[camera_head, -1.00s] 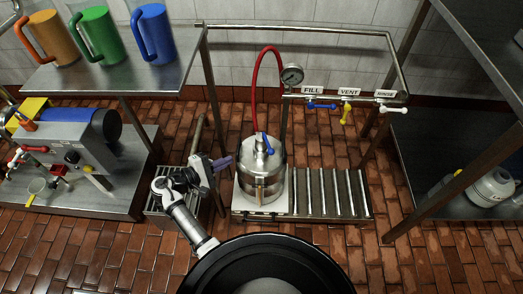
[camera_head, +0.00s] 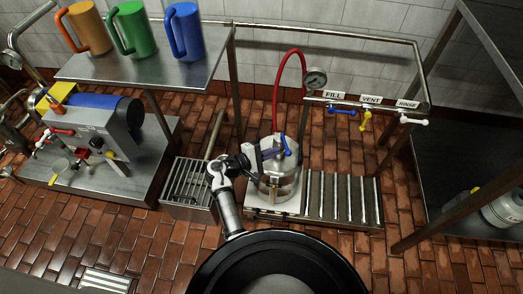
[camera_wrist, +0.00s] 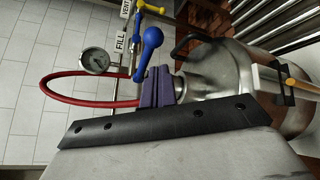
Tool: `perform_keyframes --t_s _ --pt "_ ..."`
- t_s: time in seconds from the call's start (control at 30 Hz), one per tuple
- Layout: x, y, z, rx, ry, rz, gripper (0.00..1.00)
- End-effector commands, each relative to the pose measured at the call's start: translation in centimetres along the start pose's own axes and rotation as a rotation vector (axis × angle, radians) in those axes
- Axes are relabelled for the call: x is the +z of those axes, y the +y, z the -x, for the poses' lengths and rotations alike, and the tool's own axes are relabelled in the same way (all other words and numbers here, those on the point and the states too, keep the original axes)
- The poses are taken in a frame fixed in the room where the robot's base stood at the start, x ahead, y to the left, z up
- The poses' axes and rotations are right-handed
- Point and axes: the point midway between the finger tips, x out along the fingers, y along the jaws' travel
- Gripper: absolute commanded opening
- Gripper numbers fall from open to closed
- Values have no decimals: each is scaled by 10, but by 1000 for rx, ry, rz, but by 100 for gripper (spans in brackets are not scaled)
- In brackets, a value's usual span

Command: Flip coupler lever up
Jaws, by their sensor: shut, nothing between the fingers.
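The steel keg (camera_head: 278,187) stands on a scale platform with the coupler on its top. The coupler's blue lever (camera_head: 286,146) slants down to a rounded end at the lower right. The lever (camera_wrist: 150,40) is large in the wrist view, just above my fingers. My gripper (camera_head: 272,153), with purple fingers, is shut and empty at the left side of the coupler, close to the lever. In the wrist view my gripper (camera_wrist: 157,86) overlaps the lever's lower part and hides the coupler body behind it. I cannot tell whether they touch.
A red hose (camera_head: 277,85) arches up behind the coupler beside a pressure gauge (camera_head: 316,78). The labelled FILL, VENT and RINSE valves (camera_head: 365,118) are behind to the right. A roller conveyor (camera_head: 345,198) is right of the keg. A shelf with mugs (camera_head: 150,65) is upper left.

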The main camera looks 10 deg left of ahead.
Motion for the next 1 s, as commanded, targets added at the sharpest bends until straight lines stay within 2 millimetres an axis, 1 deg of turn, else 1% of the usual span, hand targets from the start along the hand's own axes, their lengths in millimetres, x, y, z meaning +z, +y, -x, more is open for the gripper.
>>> perform_keyframes --t_s 0.03,0.2,0.6,1.0 --pt "7 1 -1 -1 -1 -1 0" --pt "14 0 -3 -1 -1 -1 0" --pt "14 1 -3 -2 -1 3 0" --pt "17 6 -2 -25 -1 69 0"
